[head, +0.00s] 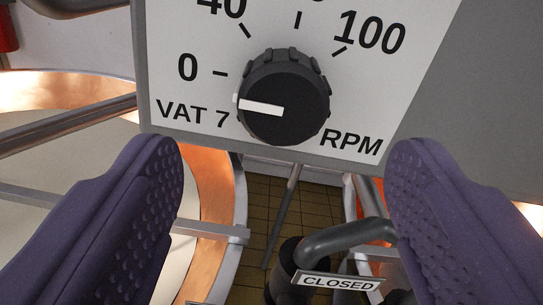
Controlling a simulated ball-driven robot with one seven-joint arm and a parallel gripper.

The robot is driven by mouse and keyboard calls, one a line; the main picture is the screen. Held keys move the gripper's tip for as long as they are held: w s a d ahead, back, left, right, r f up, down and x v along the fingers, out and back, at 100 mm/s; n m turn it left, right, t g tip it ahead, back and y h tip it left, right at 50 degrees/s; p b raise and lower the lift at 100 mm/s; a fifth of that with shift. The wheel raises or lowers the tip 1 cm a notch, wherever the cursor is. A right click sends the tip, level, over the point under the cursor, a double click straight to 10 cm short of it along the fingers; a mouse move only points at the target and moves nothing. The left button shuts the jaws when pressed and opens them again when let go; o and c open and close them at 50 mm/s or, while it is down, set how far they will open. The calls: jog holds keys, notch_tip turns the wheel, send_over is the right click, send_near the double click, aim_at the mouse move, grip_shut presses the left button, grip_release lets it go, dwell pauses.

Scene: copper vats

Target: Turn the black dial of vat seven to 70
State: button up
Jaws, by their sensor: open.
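The black dial (290,98) of vat seven sits on a white panel (175,40) marked "VAT 7" and "RPM". Its white pointer bar points left, a little below the 0 tick. The labels 0, 40 and 100 show; a label at the top between 40 and 100 is cut off. My gripper (285,175) is open and empty. Its two purple, dimpled fingers stand wide apart, one at the lower left and one at the lower right of the picture. The dial lies above and between the fingertips, and neither finger touches it.
A copper vat (212,190) with a metal rim and pale contents is at the left. A dark pipe (350,236) with a "CLOSED" sign (338,282) is below the panel. Tiled floor (265,200) shows between them. A grey surface (480,120) borders the panel at the right.

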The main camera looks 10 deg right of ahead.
aim_at(283, 104)
jog(key=w, duration=0.7)
jog(key=c, duration=1)
jog(key=shift+c, duration=0.2)
